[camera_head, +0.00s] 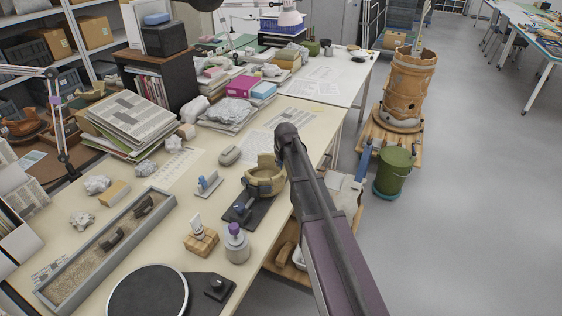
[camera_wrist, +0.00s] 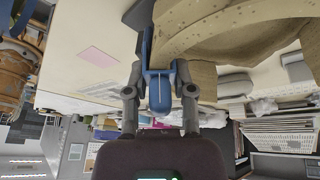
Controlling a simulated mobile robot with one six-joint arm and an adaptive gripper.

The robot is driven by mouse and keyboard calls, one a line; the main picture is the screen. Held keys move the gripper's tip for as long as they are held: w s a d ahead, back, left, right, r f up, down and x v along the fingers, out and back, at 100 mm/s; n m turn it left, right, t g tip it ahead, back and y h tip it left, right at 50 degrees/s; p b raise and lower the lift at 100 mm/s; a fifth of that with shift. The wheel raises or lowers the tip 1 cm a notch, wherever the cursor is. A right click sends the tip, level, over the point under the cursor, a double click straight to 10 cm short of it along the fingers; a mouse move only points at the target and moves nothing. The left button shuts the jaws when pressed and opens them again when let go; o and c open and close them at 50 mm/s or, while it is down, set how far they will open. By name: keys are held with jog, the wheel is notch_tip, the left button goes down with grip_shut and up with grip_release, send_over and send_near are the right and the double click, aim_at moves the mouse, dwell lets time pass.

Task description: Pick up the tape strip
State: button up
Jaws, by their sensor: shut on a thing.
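My gripper (camera_wrist: 160,86) is shut on a blue piece (camera_wrist: 159,95) with a rounded end, between its two fingers in the wrist view. I cannot tell from its shape whether this is the tape strip. The blue piece lies close against a tan ceramic vessel (camera_wrist: 235,35); whether it is fixed to it is unclear. In the head view the vessel (camera_head: 266,184), with a broken rim, sits by a dark stand (camera_head: 243,217) at the table's right edge. My dark arm reaches beside the vessel there and hides the fingers and the blue piece.
A small blue-and-white holder (camera_head: 208,183) stands left of the vessel. A wooden block (camera_head: 201,243) and a grey jar with a purple top (camera_head: 236,247) stand nearer. A sand tray (camera_head: 105,250) and a dark turntable (camera_head: 148,293) lie left. A green bucket (camera_head: 395,171) stands on the floor right.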

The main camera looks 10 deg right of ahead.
jog(key=shift+r, duration=0.1)
notch_tip(320, 180, up, 10)
jog(key=p, duration=1)
dwell(0.9)
